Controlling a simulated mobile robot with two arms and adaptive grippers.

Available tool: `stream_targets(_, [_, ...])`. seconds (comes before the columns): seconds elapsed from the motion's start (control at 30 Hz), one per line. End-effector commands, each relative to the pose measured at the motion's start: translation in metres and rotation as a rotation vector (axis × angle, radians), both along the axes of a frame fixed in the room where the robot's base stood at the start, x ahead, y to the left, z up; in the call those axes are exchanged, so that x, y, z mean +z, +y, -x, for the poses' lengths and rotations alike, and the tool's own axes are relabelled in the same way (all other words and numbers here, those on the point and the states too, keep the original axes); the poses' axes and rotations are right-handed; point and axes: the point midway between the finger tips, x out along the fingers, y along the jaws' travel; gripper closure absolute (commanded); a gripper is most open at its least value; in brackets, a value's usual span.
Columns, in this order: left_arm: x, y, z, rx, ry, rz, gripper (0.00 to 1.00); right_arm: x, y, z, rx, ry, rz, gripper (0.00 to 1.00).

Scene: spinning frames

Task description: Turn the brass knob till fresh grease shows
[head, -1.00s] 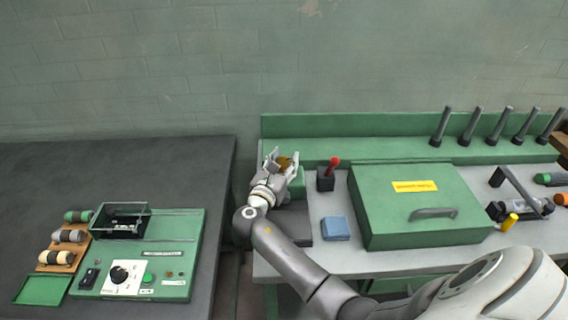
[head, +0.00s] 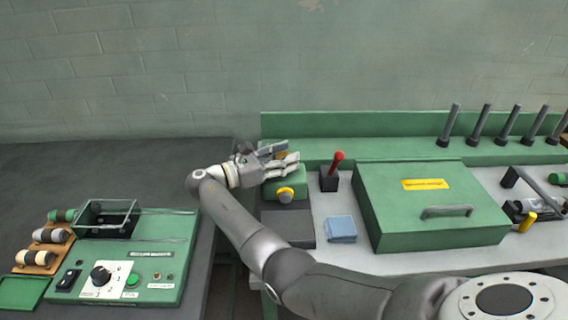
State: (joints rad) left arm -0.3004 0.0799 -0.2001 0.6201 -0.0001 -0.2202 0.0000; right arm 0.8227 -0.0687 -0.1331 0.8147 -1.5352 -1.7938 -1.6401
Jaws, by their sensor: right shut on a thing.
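The brass knob (head: 281,154) shows as a small gold patch between the fingers of my right gripper (head: 291,155). The gripper is shut on it, and the fingers hide most of it. It is above a green housing (head: 297,186) at the left end of the grey bench. On the housing's front is a grey round part with a yellow ring (head: 286,194). I cannot make out any fresh grease. My left gripper is not in view.
A red-handled lever (head: 337,161) stands just right of the housing. A folded blue cloth (head: 341,229) and a large green lidded box (head: 432,227) are further right. A green control panel (head: 150,262) lies on the dark table (head: 60,170) at left.

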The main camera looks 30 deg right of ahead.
Motion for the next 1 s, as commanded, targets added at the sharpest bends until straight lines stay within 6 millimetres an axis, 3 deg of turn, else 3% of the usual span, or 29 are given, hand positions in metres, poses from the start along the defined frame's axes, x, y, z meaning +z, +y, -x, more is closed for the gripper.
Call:
stream_targets(0.6, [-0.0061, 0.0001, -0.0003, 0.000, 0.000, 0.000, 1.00, 0.0010, -0.0008, -0.0002, -0.035, -0.002, 0.001, 0.83])
stream_targets(0.63, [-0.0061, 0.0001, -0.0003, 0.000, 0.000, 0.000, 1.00, 0.0010, -0.0008, -0.0002, -0.035, -0.002, 0.001, 0.58])
stream_targets(0.8, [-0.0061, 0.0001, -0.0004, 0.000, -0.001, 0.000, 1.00, 0.0007, -0.0008, -0.0001, -0.035, -0.002, 0.001, 0.37])
stream_targets(1.0, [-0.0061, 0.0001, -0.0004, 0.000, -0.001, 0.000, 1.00, 0.0002, -0.0005, -0.0001, -0.035, -0.001, 0.000, 0.37])
